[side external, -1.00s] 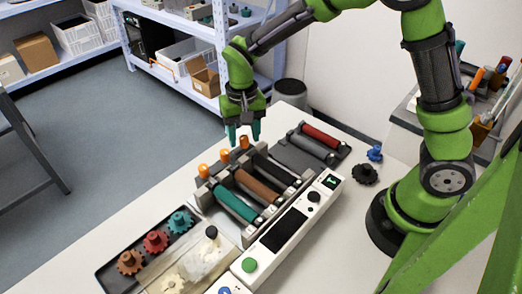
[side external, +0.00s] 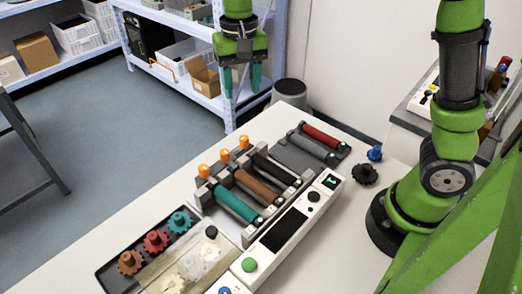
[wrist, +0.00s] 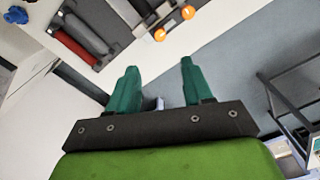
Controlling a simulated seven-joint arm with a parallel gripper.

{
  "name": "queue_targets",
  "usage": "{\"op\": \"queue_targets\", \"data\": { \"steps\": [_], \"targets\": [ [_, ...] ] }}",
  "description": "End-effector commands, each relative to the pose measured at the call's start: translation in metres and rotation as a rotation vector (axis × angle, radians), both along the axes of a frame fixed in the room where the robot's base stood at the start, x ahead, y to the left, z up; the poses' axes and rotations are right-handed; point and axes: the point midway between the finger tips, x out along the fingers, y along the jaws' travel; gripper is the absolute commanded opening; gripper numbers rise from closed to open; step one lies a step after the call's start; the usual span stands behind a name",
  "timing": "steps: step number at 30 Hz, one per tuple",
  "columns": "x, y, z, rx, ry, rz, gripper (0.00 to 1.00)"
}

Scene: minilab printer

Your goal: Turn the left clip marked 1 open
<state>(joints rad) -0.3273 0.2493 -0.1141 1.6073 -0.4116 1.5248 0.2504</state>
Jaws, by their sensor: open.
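The printer (side external: 245,232) on the white table carries a row of three clips with orange knobs along its far left edge: a near-left one (side external: 203,170), a middle one (side external: 224,155) and a far-right one (side external: 244,142). No number is readable, and how far each clip is turned cannot be told. My gripper (side external: 242,92) is raised well above and behind the row, fingers down, open and empty. The wrist view shows its two teal fingers apart (wrist: 159,66), with two orange knobs (wrist: 187,12) beyond them at the top.
Teal (side external: 236,205), brown (side external: 257,187) and black rollers lie in the printer. A tray with several gears (side external: 155,242) stands at front left. A holder with a red roller (side external: 320,136) is behind. Blue (side external: 375,153) and black gears (side external: 365,174) lie right.

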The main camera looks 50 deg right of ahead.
Motion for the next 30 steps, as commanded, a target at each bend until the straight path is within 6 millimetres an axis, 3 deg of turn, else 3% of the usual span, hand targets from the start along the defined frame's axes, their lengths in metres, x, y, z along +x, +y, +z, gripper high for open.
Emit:
{"op": "queue_targets", "data": {
  "steps": [3, 9, 20, 22, 26, 30],
  "targets": [
    [0.001, 0.0, 0.018, 0.001, -0.003, 0.0, 0.51],
    [0.0, 0.0, 0.029, 0.001, 0.0, 0.001, 0.51],
    [0.003, 0.0, 0.029, 0.0, -0.016, 0.02, 0.51],
    [0.003, 0.0, 0.02, 0.002, -0.022, 0.056, 0.51],
    [-0.016, -0.004, 0.012, 0.042, -0.076, 0.134, 0.51],
    [-0.05, -0.017, 0.017, 0.1, -0.194, 0.188, 0.51]
  ]
}}
